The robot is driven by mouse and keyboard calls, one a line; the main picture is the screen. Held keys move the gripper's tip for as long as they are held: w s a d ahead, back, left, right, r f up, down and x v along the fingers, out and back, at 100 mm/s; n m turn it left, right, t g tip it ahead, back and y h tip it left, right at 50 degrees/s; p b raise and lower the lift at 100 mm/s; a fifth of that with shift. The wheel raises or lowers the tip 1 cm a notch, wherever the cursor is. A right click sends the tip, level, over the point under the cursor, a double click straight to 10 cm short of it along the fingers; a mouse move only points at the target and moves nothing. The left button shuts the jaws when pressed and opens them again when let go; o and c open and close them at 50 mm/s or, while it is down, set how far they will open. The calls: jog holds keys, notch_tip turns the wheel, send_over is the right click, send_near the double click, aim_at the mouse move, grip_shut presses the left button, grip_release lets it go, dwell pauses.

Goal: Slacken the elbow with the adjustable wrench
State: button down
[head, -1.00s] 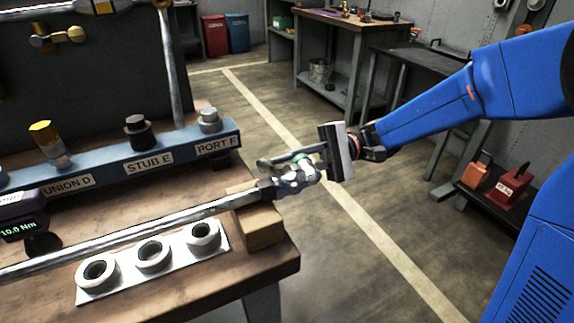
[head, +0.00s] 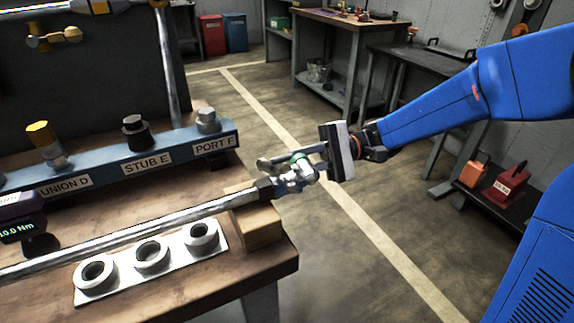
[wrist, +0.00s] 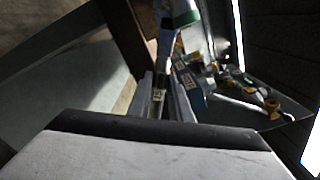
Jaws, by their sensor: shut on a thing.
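A long silver pipe (head: 130,236) runs over the bench to a dark collar and a silver elbow fitting (head: 292,184) at its right end, just past the bench edge. My gripper (head: 312,159) is at this end and is shut on the adjustable wrench (head: 272,163), a grey tool with a green band. The wrench head lies at or against the fitting; overlap hides whether its jaws grip it.
A wooden block (head: 258,227) supports the pipe at the bench corner. A white plate (head: 190,265) with three rings lies in front. A blue rail (head: 105,170) with labelled fittings stands behind. A meter reading 10.0 Nm (head: 20,218) is at left. Open floor lies right of the bench.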

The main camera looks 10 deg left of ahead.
jog(key=shift+s+d+r, duration=0.2)
jog(key=shift+s+d, duration=0.05)
jog(key=shift+d, duration=0.05)
dwell(0.5)
jog(key=shift+d+m+t+y, duration=0.2)
jog(key=shift+m+t+y, duration=0.1)
dwell(0.3)
jog(key=shift+w+a+r+n, duration=0.15)
jog(key=shift+w+r+n, duration=0.05)
jog(key=shift+r+n, duration=0.4)
jog(key=shift+w+a+r+n, duration=0.1)
jog(key=shift+w+r+n, duration=0.1)
jog(key=shift+r+n, duration=0.35)
jog(key=shift+w+a+r+n, duration=0.1)
jog(key=shift+w+r+n, duration=0.05)
jog(key=shift+r+n, duration=0.5)
jog(key=shift+w+a+r+n, duration=0.1)
jog(key=shift+r+n, duration=0.4)
jog(key=shift+n, duration=0.1)
jog(key=shift+r, duration=0.1)
